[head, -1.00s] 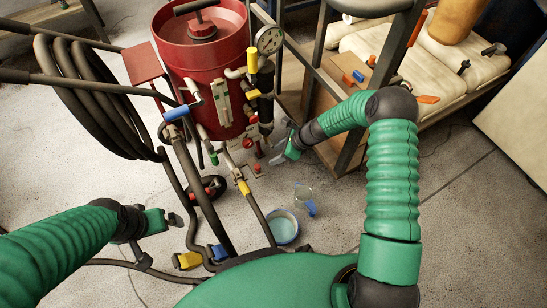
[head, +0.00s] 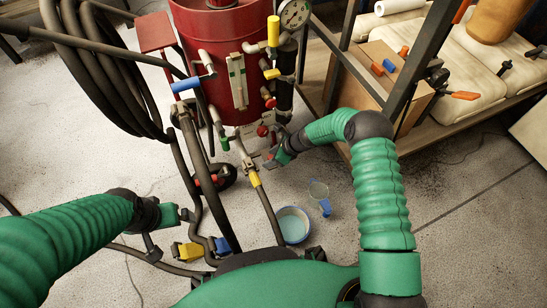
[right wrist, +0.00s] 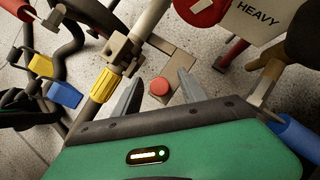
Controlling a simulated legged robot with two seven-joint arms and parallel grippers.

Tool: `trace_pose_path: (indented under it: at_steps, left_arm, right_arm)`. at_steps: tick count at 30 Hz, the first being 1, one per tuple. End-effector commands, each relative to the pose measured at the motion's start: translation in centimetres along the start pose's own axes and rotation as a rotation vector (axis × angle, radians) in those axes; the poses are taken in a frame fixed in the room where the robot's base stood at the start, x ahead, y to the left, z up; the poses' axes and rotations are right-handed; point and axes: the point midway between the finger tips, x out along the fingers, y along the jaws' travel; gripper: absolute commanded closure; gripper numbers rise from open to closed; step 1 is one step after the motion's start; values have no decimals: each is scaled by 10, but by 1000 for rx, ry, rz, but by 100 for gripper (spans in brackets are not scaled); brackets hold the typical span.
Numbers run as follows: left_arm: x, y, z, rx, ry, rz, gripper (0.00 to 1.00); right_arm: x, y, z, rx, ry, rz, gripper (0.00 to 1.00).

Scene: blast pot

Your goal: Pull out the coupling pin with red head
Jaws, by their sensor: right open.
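A round red head (right wrist: 159,86) sits on a tan metal block beside the hose fitting in the right wrist view. It looks like the head of the coupling pin. My right gripper (right wrist: 158,76) is open, with its two grey fingers on either side of the red head. I cannot tell whether they touch it. In the head view my right gripper (head: 272,161) is low in front of the red pot (head: 222,60), by the hose fittings. The red head is not clear there. My left gripper (head: 187,214) is at the lower left, away from the pin; its jaws are too small to read.
A yellow-collared hose fitting (right wrist: 107,84) runs close beside the left finger. A red disc (right wrist: 195,8) and a "HEAVY" label (right wrist: 262,18) are just beyond. Hoses hang at the left.

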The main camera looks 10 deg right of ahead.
Motion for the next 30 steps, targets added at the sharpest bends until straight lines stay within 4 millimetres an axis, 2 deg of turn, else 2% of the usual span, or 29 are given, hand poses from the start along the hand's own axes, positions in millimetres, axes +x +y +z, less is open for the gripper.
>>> trace_pose_path:
  at_steps: [2,12,14,19,20,24,30]
  left_arm:
    - [0,0,0,0,0,0,0]
    - [0,0,0,0,0,0,0]
    - [0,0,0,0,0,0,0]
    - [0,0,0,0,0,0,0]
    - [0,0,0,0,0,0,0]
    - [0,0,0,0,0,0,0]
    - [0,0,0,0,0,0,0]
  right_arm:
    - [0,0,0,0,0,0,51]
    - [0,0,0,0,0,0,94]
    - [0,0,0,0,0,0,100]
    - [0,0,0,0,1,0,100]
    - [0,0,-1,0,1,0,81]
    - [0,0,-1,0,1,0,99]
    - [-1,0,-1,0,2,0,100]
